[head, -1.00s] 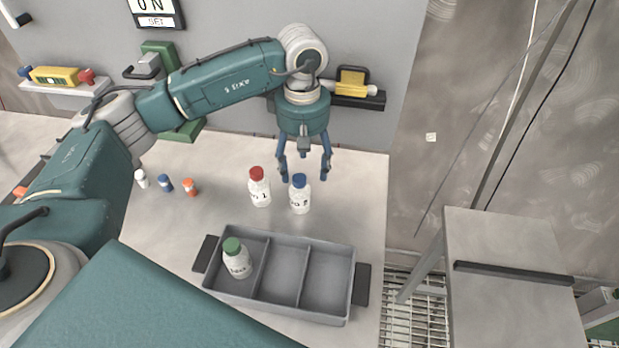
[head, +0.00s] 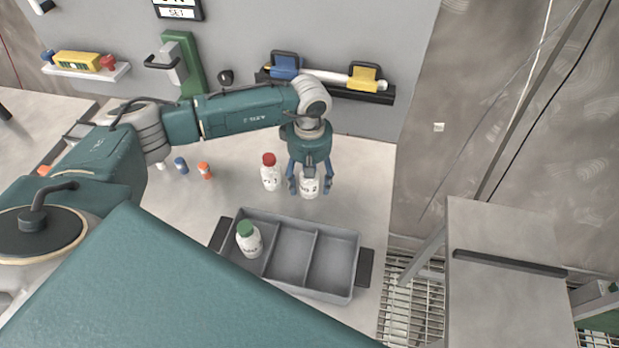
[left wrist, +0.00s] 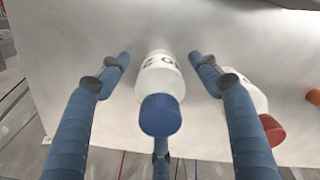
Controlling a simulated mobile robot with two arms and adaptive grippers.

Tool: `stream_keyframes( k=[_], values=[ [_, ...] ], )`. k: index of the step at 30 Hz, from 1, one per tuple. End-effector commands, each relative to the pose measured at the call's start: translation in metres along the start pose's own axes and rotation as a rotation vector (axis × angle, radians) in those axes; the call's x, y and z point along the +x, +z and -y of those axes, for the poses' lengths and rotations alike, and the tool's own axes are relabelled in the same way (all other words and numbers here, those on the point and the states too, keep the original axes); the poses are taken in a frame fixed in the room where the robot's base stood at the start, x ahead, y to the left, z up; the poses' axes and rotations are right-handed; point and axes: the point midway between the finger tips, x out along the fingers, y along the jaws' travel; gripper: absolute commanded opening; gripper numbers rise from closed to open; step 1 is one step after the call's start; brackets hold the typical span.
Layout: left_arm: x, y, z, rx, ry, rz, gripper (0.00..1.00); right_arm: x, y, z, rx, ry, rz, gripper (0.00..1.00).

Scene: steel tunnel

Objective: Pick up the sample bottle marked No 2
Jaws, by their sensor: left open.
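The No 2 bottle (head: 309,187) is white and stands upright on the metal bench. Its blue cap (left wrist: 161,114) shows in the left wrist view and is hidden behind the gripper in the head view. My left gripper (head: 310,191) is open, pointing down, with its blue fingers on both sides of the bottle. In the left wrist view the fingers (left wrist: 158,62) are apart, with gaps to the bottle. The No 1 bottle (head: 270,175), white with a red cap (left wrist: 271,129), stands just left of it in the head view. My right gripper is not in view.
A grey tray (head: 309,227) with three compartments stands in front. A green-capped bottle (head: 249,241) is in its left compartment. A wall rack (head: 335,88) is behind. A side table (head: 510,225) stands right.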

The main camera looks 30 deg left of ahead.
Motion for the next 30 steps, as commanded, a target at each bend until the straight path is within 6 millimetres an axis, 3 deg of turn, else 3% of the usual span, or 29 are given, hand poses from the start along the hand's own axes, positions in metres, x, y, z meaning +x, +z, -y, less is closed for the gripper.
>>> stream_keyframes(
  k=[2,10,23,30],
  values=[
    [0.0,0.0,0.0,0.0,0.0,0.0,0.63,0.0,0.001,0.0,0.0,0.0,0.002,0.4],
    [0.0,0.0,0.0,0.0,0.0,0.0,0.1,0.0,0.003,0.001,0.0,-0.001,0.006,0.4],
    [-0.009,0.0,-0.001,0.0,0.003,0.0,0.09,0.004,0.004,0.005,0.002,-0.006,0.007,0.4],
    [-0.045,-0.001,-0.002,0.0,0.007,-0.002,0.09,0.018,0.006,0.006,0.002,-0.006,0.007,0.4]
  ],
)
